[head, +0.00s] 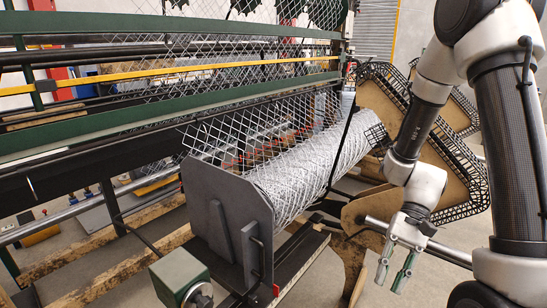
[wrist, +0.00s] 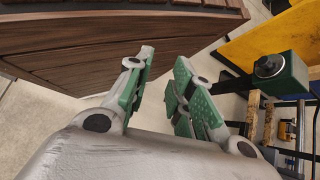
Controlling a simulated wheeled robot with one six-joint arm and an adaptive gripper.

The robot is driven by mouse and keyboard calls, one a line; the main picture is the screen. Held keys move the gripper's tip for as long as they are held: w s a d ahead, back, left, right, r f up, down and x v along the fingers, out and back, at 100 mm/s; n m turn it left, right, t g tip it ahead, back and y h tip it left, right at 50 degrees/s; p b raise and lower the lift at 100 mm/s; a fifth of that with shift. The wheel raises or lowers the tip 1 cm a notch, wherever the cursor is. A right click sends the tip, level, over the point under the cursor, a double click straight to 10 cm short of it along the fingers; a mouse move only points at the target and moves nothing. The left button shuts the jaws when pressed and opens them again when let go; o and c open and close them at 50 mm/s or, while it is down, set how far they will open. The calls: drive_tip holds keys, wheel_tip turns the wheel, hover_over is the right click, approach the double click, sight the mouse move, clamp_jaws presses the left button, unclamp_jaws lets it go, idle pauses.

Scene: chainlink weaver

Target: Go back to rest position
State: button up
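My gripper (head: 393,271) hangs at the lower right of the head view, its green-padded fingers pointing down. It is apart from the machine. In the wrist view the two fingers of my gripper (wrist: 160,80) stand apart with nothing between them. A roll of chain-link mesh (head: 310,170) lies in the weaving machine behind a dark grey end plate (head: 232,220). My gripper is to the right of the roll and lower in the picture.
Green and yellow machine rails (head: 160,75) run across the left. A brown board with black mesh edging (head: 435,140) stands behind my arm. A green box (head: 178,272) sits at the front. The wrist view shows brown slats (wrist: 120,40) and a yellow panel (wrist: 265,45).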

drive_tip(key=d+r+n+t+h, duration=0.1)
drive_tip(key=d+r+t+h, duration=0.1)
drive_tip(key=r, duration=0.5)
drive_tip(key=s+d+r+n+t+h, duration=0.1)
drive_tip(key=d+r+n+t+h, duration=0.1)
drive_tip(key=d+r+t, duration=0.3)
drive_tip(key=s+d+r+n+t+h, duration=0.1)
drive_tip(key=d+r+t, duration=0.3)
drive_tip(key=r, duration=0.6)
drive_tip(key=shift+r+n+t+h, duration=0.35)
drive_tip(key=shift+n+t+h, duration=0.05)
drive_tip(key=shift+n+h, duration=0.1)
